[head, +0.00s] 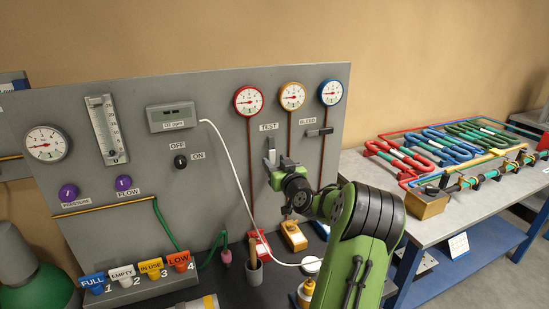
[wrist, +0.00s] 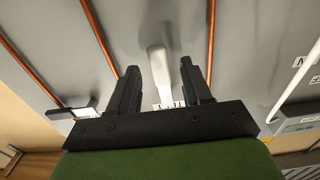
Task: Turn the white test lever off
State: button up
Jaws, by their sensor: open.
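The white test lever (wrist: 157,68) shows in the wrist view between my two fingers, with a gap on each side. In the head view the lever (head: 271,143) shows as a small pale upright piece below the TEST label (head: 269,127) on the grey panel. My gripper (wrist: 159,75) is open, its dark fingers on either side of the lever. In the head view my gripper (head: 270,159) is at the panel, and my arm hides part of it. Contact between fingers and lever cannot be made out.
The bleed lever (head: 319,132) lies sideways to the right of the test lever. A white cable (head: 232,160) hangs to the left. Gauges line the panel top. A table with coloured coils (head: 452,142) stands at the right.

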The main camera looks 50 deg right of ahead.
jog(key=shift+w+d, duration=0.35)
jog(key=shift+w, duration=0.15)
grip_shut()
